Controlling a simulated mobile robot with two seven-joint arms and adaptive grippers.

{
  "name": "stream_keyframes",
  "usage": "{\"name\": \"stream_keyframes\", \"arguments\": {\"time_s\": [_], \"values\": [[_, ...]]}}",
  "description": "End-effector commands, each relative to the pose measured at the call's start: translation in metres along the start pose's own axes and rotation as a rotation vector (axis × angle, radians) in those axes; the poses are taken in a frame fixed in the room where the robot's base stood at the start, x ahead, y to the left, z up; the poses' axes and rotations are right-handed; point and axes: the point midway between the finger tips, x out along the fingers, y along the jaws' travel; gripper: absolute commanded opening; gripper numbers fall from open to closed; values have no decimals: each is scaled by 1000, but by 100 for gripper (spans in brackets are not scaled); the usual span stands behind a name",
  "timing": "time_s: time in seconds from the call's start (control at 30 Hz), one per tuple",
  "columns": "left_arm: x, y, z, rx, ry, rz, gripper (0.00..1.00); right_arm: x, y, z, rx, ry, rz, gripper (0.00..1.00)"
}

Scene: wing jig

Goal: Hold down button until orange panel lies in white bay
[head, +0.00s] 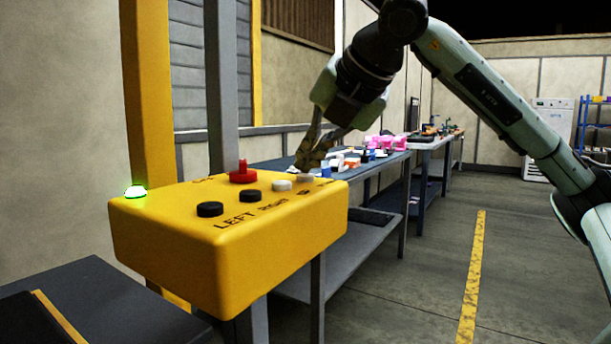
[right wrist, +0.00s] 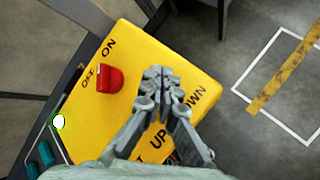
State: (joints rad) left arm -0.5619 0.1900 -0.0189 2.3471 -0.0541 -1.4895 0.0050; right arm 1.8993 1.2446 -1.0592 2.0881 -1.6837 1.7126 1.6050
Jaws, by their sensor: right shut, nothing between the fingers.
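A yellow control box (head: 235,240) stands in the head view with a red switch (head: 243,173), black buttons (head: 210,209) and a white button (head: 281,185) on its top. My right gripper (head: 310,158) is shut and empty, pointing down over the box's far right end. Its tips are right at a pale button (head: 305,178); I cannot tell whether it is pressed. In the right wrist view the shut fingers (right wrist: 158,75) hide the buttons near the UP and DOWN labels. No orange panel shows. A white outlined rectangle (right wrist: 262,106) lies on the floor. My left gripper is out of view.
A lamp (head: 135,191) on the box glows green. A yellow post (head: 148,90) and grey post (head: 221,80) rise behind the box. Blue-topped benches (head: 268,167) with small coloured parts run along the wall. The floor at right is open, with a yellow stripe (head: 473,270).

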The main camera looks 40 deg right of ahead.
Motion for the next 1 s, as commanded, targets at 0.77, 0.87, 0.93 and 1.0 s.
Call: {"name": "stream_keyframes", "arguments": {"time_s": [0.77,0.87,0.93,1.0], "values": [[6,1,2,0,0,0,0,4,-3,-3,0,1,-1,0],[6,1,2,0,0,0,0,4,-3,-3,-1,1,-1,0],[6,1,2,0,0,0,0,4,-3,-3,-1,1,-1,0],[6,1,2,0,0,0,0,4,-3,-3,-1,1,-1,0]]}}
